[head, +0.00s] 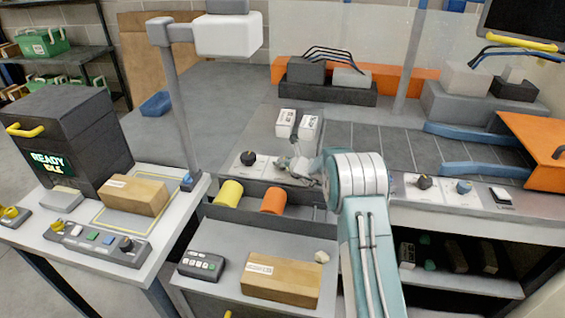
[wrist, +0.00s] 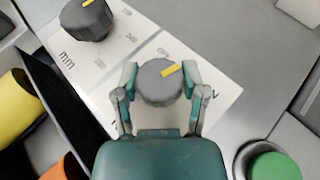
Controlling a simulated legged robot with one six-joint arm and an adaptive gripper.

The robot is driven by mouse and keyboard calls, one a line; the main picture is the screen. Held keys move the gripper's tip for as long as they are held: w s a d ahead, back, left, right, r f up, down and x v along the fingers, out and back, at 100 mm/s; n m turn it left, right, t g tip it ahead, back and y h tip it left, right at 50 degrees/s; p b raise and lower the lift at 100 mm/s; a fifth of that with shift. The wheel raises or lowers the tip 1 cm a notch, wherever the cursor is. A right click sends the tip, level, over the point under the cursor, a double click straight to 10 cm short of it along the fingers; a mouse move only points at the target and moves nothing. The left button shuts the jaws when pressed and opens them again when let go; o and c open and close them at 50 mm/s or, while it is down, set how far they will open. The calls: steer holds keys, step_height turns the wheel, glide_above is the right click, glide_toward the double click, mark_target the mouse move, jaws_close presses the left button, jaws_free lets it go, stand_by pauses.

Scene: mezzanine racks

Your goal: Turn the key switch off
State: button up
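A round grey knob (wrist: 160,88) with a yellow marker bar sits on a white labelled plate in the wrist view. It looks like the key switch, though its lettering is too small to read surely. The marker points up and to the right. My gripper (wrist: 160,72) has one finger on each side of the knob, and both pads appear to touch it. In the head view my gripper (head: 297,166) is low over the control panel beside the black knob (head: 248,158); the grey knob is hard to make out there.
The black knob also shows in the wrist view (wrist: 87,22), left of the grey one. A green button (wrist: 274,166) is at lower right. Yellow (head: 229,193) and orange (head: 274,201) cylinders lie in a dark tray in front of the panel.

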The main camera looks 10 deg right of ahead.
steer(key=o, duration=1.1)
steer(key=shift+f, duration=0.15)
steer(key=shift+o, duration=0.2)
steer(key=v, duration=1.2)
